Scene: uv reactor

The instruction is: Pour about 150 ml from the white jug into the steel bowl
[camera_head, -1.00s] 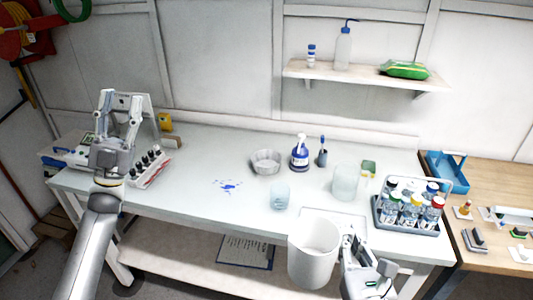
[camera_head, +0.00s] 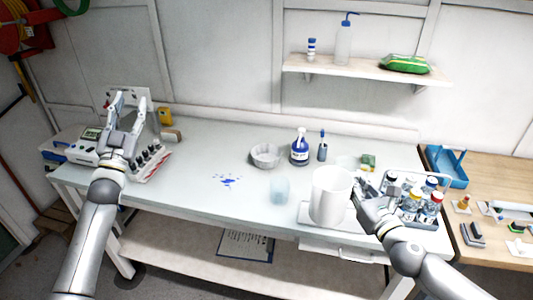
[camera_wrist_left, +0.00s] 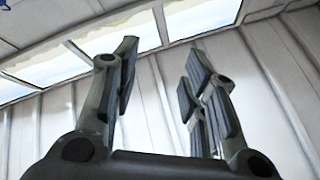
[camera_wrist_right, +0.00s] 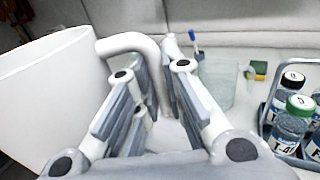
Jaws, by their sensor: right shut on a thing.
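The white jug (camera_head: 328,197) is upright at the right front of the bench, over a pale tray or mat; I cannot tell if it touches it. My right gripper (camera_head: 362,190) is shut on its handle. In the right wrist view the jug (camera_wrist_right: 45,95) is at the left, and its handle (camera_wrist_right: 130,42) runs between my right gripper's fingers (camera_wrist_right: 150,90). The steel bowl (camera_head: 265,156) stands on the bench left of and behind the jug. My left gripper (camera_head: 126,108) is raised over the left end of the bench. It is open and empty in the left wrist view (camera_wrist_left: 165,85).
A clear beaker (camera_head: 280,190) stands between bowl and jug. A bottle rack (camera_head: 425,222) is at the right.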

